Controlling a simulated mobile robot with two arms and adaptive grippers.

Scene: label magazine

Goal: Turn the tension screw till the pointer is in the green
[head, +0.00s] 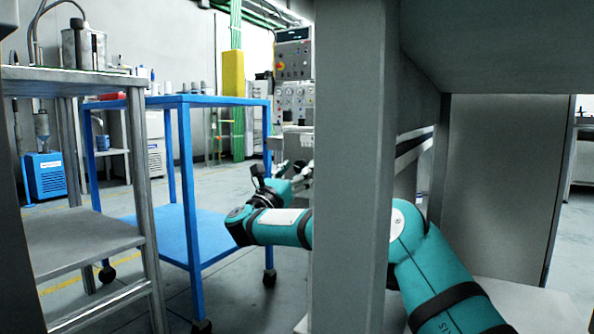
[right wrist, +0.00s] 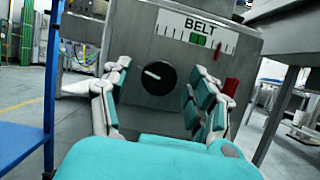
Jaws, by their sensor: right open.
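The tension screw is a black round knob (right wrist: 158,77) with a white mark, on a grey panel in the right wrist view. Above it is a white scale (right wrist: 175,27) labelled BELT, with a green band (right wrist: 198,39). A small red pointer (right wrist: 218,50) stands right of the green band, outside it. My right gripper (right wrist: 156,72) is open, its fingers left and right of the knob as seen; I cannot tell how far short of it they are. In the head view the right gripper (head: 302,172) is partly hidden by a grey post. My left gripper is not in view.
A grey post (head: 350,200) stands right in front of my right arm. A blue trolley (head: 185,101) and a grey metal table (head: 70,80) stand to the left. A red part (right wrist: 230,88) shows beside the right finger. Open floor lies beyond the trolley.

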